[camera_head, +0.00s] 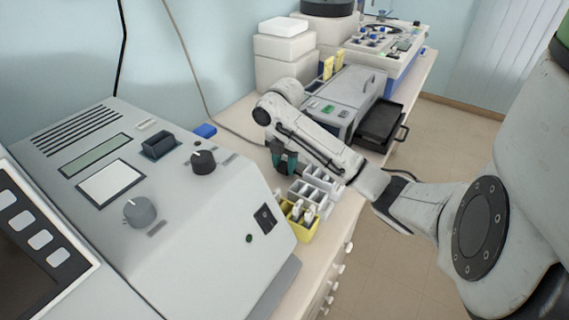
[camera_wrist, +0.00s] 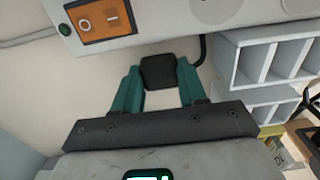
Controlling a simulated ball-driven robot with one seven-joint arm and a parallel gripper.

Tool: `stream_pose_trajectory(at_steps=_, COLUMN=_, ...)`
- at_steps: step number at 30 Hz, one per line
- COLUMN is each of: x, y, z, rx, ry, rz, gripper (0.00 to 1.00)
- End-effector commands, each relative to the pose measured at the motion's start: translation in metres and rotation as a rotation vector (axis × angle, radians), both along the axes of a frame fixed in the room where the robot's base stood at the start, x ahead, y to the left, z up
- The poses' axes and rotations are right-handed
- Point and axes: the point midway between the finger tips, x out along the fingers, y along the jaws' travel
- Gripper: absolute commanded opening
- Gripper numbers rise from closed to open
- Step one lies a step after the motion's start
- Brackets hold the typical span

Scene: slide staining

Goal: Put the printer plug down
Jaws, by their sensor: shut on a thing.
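The printer plug (camera_wrist: 159,72) is a small black block in the wrist view. My gripper (camera_wrist: 160,76) has its two teal fingers closed on either side of it. A dark cable (camera_wrist: 203,50) shows just to the right of the plug. The plug is over the pale bench top, and I cannot tell whether it touches it. In the head view my gripper (camera_head: 284,161) points down at the bench, beside the grey rack; the plug cannot be made out there.
A grey slotted rack (camera_head: 317,185) and a yellow holder (camera_head: 301,226) stand close to my gripper. A large grey machine (camera_head: 150,200) fills the left. A device with an orange switch panel (camera_wrist: 101,18) is just beyond the plug. Bare bench (camera_wrist: 40,85) lies left of my gripper.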

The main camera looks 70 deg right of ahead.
Motion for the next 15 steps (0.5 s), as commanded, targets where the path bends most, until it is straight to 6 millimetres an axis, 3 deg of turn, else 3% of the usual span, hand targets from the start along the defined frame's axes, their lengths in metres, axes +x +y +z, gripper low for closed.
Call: stream_pose_trajectory(at_steps=15, x=0.0, y=0.0, z=-0.011, rx=0.0, ry=0.0, rz=0.001, gripper=0.0)
